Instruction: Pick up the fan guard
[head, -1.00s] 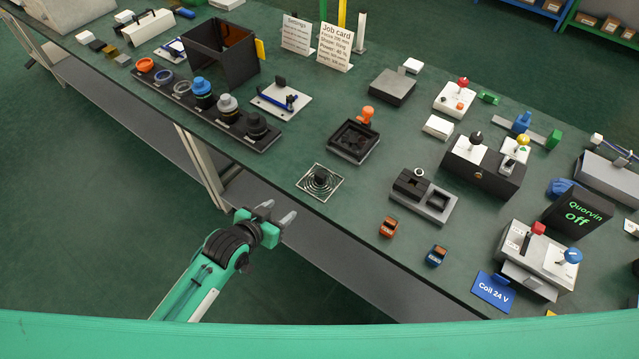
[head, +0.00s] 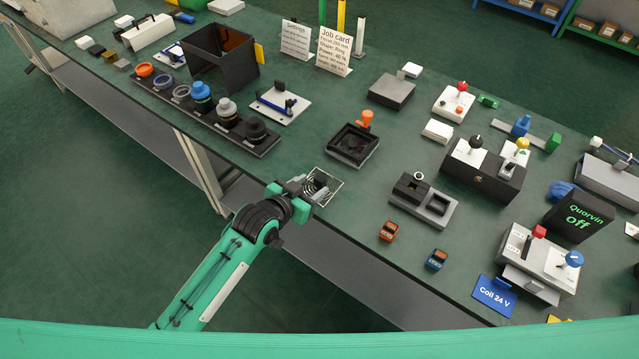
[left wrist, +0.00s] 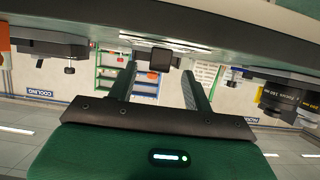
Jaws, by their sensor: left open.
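The fan guard (head: 333,178) is a square plate of fine concentric rings, lying flat near the front edge of the table. My left gripper (head: 314,189) is open at its near side and covers part of it. In the left wrist view the guard (left wrist: 165,42) shows edge-on as a thin light strip under the upside-down table top. My right gripper is not in view.
A black block with an orange knob (head: 352,145) stands behind the guard. A rack of round parts (head: 205,112) is to the left, a grey fixture (head: 424,200) to the right. Small orange (head: 388,230) and blue (head: 436,259) blocks lie near the front edge.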

